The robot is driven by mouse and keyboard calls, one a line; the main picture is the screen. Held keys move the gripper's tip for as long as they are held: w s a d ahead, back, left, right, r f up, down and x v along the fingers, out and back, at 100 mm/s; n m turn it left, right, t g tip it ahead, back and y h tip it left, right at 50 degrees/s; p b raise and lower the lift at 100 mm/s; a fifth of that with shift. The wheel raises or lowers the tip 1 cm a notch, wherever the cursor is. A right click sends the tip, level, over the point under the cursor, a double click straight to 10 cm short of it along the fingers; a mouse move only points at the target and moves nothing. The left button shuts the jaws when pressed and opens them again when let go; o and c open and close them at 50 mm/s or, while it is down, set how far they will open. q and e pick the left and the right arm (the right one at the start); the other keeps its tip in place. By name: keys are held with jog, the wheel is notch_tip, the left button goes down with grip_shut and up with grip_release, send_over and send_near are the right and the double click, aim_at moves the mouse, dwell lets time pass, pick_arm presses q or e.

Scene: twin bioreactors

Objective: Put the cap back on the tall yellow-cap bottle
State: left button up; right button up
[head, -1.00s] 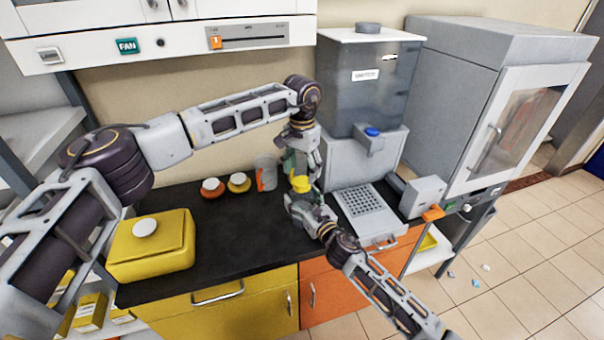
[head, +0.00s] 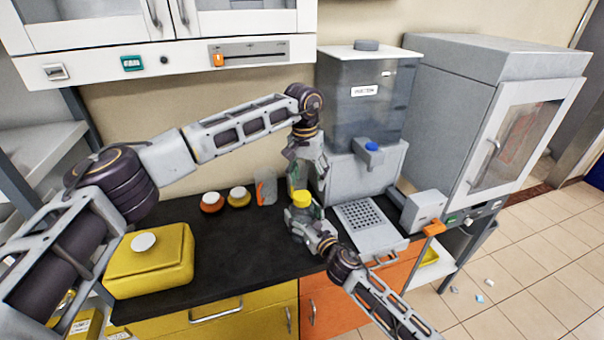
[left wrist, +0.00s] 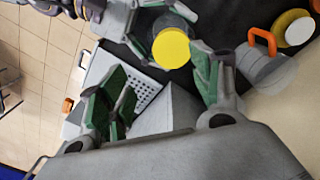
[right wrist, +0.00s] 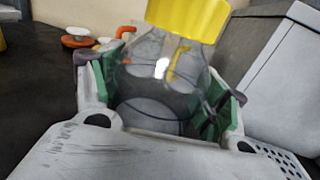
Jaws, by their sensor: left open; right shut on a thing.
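The tall bottle (right wrist: 150,92) is clear, and my right gripper (right wrist: 168,88) is shut around its body above the counter. The yellow cap (right wrist: 188,16) sits on top of the bottle's neck; it also shows in the head view (head: 301,199) and the left wrist view (left wrist: 171,48). Whether it is screwed tight I cannot tell. My left gripper (left wrist: 166,78) is open and empty, just above the cap, its fingers apart and clear of it. In the head view my right gripper (head: 302,222) hides most of the bottle.
A small orange jar (head: 211,202), a yellow jar (head: 238,197) and a grey cup with an orange handle (head: 265,188) stand behind to the left. A yellow canister (head: 150,270) is at front left. A perforated tray (head: 368,222) and dispenser (head: 368,100) are close on the right.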

pick_arm(q)
jog(key=n, duration=0.3)
jog(key=shift+r+n, duration=0.3)
jog(key=shift+n, duration=0.1)
jog(key=n, duration=0.4)
jog(key=shift+w+a+r+n, duration=0.1)
jog(key=shift+a+r+n, duration=0.05)
jog(key=shift+r+n, duration=0.15)
jog(key=n, duration=0.3)
jog(key=shift+a+r+n, duration=0.1)
jog(key=shift+n, duration=0.3)
jog(key=n, duration=0.4)
jog(key=shift+a+n, duration=0.15)
jog(key=shift+n, duration=0.15)
jog(key=n, duration=0.4)
jog(key=shift+a+n+y, duration=0.2)
jog(key=shift+n+y, duration=0.1)
jog(key=n, duration=0.4)
jog(key=shift+a+n, duration=0.1)
jog(key=shift+n, duration=0.2)
jog(key=n, duration=0.4)
jog(key=shift+a, duration=0.1)
jog(key=shift+n, duration=2.2)
